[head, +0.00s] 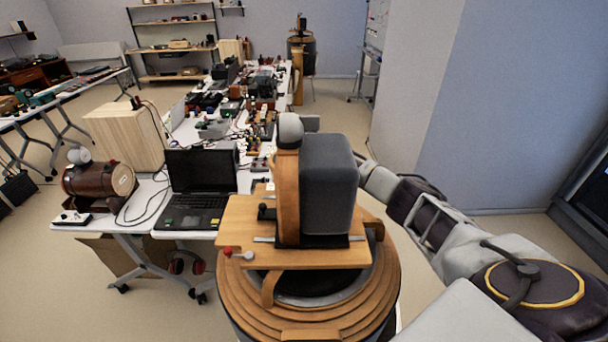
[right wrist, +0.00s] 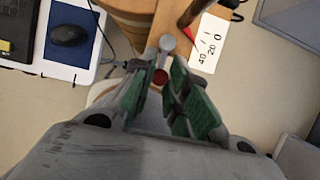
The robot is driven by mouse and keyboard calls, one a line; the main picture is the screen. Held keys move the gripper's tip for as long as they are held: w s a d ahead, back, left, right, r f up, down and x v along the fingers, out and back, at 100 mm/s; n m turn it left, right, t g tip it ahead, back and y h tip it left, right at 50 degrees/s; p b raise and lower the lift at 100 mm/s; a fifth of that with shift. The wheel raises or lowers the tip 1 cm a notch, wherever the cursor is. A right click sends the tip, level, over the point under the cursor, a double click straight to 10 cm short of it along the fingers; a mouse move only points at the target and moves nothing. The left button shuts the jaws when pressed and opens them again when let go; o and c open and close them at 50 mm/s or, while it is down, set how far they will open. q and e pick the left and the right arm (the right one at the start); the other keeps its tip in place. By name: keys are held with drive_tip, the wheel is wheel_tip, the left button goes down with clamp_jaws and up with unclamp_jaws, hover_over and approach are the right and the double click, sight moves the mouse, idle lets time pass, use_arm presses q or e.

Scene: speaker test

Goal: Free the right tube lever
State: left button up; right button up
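In the right wrist view, a lever with a grey round end (right wrist: 168,42) and a red knob (right wrist: 160,77) sits at the edge of a wooden board (right wrist: 182,12). My right gripper (right wrist: 158,82) has its green-padded fingers on either side of the red knob, with a gap showing between them; it looks open. In the head view, my right arm reaches in from the right and passes behind the dark grey box (head: 328,190), which hides the gripper. Another red-knobbed lever (head: 229,252) shows at the board's left front. My left gripper is out of view.
The box stands on a round stepped wooden base (head: 235,300). A white scale card (right wrist: 208,45) with a red pointer lies beside the lever. A laptop (head: 200,180) and a brown motor-like drum (head: 98,180) stand on the table to the left. A wall is at right.

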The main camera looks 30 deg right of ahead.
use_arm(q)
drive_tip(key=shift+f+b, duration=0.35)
use_arm(e)
drive_tip(key=shift+s+d+n, duration=0.1)
drive_tip(key=shift+d+n, duration=0.05)
drive_tip(key=shift+n, duration=0.25)
clamp_jaws()
drive_tip(key=shift+w+d+n+y+b, duration=0.1)
drive_tip(key=shift+d+n+y+b, duration=0.75)
drive_tip(key=shift+n+b, duration=1.05)
drive_tip(key=shift+w+d+n+y+b, duration=0.1)
drive_tip(key=shift+d+n+y+b, duration=0.9)
drive_tip(key=shift+n, duration=1.55)
drive_tip(key=shift+w+d+n+y+b, duration=0.1)
drive_tip(key=shift+d+n+y+b, duration=0.6)
drive_tip(key=shift+n+b, duration=1.25)
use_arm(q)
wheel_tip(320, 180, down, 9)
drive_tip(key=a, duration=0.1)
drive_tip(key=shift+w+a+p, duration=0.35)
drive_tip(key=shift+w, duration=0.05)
use_arm(e)
drive_tip(key=o, duration=0.8)
unclamp_jaws()
drive_tip(key=shift+a+n, duration=0.1)
drive_tip(key=shift+n, duration=0.2)
drive_tip(key=shift+r, duration=0.15)
drive_tip(key=v, duration=1.1)
drive_tip(key=shift+r, duration=0.35)
